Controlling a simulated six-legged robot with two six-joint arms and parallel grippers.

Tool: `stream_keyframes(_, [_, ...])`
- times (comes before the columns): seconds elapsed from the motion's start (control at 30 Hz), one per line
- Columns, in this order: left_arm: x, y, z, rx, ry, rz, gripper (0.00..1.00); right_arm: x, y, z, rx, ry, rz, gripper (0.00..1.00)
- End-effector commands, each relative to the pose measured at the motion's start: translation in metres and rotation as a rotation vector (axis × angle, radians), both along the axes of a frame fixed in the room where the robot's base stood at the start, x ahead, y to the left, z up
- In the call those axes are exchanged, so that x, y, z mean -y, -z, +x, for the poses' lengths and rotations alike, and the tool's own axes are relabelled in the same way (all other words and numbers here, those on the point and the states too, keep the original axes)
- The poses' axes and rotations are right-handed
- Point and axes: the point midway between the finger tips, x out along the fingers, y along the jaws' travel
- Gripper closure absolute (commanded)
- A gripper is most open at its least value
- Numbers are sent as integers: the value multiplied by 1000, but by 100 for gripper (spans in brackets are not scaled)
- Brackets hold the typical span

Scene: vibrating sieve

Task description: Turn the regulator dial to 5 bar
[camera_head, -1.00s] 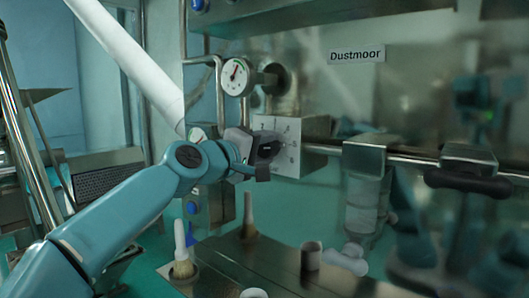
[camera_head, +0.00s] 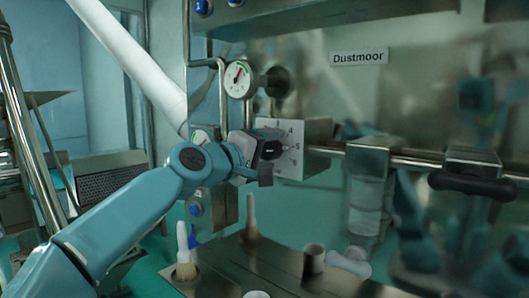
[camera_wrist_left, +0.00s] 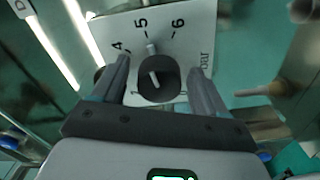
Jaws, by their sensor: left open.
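The regulator dial is a dark round knob (camera_wrist_left: 158,82) with a white mark, on a pale scale plate (camera_head: 293,138). In the left wrist view the plate (camera_wrist_left: 190,50) shows 4, 5, 6 and "bar". The white mark points up the plate, roughly toward the 5; the exact setting is hard to read. My left gripper (camera_wrist_left: 159,68) is open, with one finger on each side of the knob; I cannot tell whether they touch it. In the head view my left gripper (camera_head: 268,160) is in front of the plate and hides the knob. My right gripper is not in view.
A round gauge (camera_head: 238,79) with a red needle is above left of the plate. A metal rail (camera_head: 410,160) runs right from the box. Below are a brush (camera_head: 184,255), a small cup (camera_head: 314,259) and a metal tray (camera_head: 255,265). A "Dustmoor" label (camera_head: 358,58) is on the panel behind.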

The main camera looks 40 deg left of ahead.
Motion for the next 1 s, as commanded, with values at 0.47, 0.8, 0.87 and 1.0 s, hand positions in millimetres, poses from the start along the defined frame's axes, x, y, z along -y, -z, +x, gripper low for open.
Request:
stream_keyframes(0.47, [-8, 2, -95, 4, -4, 2, 27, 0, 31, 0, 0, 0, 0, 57])
stream_keyframes(0.8, [-12, 1, -156, 0, -1, 0, 27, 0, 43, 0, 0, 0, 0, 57])
stream_keyframes(0.87, [-12, 1, -160, 0, 0, 0, 27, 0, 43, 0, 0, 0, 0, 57])
stream_keyframes(1.0, [-12, 0, -163, 0, 0, 0, 27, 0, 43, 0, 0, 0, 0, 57])
